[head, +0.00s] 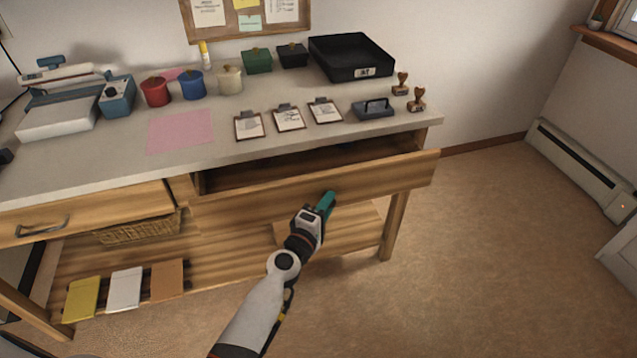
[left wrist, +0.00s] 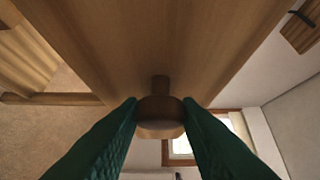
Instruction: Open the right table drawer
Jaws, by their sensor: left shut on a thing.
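The right table drawer (head: 330,183) stands partly pulled out of the table, with a dark gap behind its wooden front. Its front fills the upper part of the left wrist view (left wrist: 160,40). A round wooden knob (left wrist: 160,117) sticks out of the front. My left gripper (head: 328,203) is at the drawer front, and its green fingers (left wrist: 160,125) are shut on the knob from both sides. The knob is hidden behind the gripper in the head view. My right gripper is not in view.
The left drawer (head: 90,210) with a metal handle is closed. The tabletop (head: 215,150) carries clipboards, stamps, a black tray (head: 350,58) and several small pots. A lower shelf (head: 215,262) holds a basket and folders. The floor (head: 490,240) at the right is clear.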

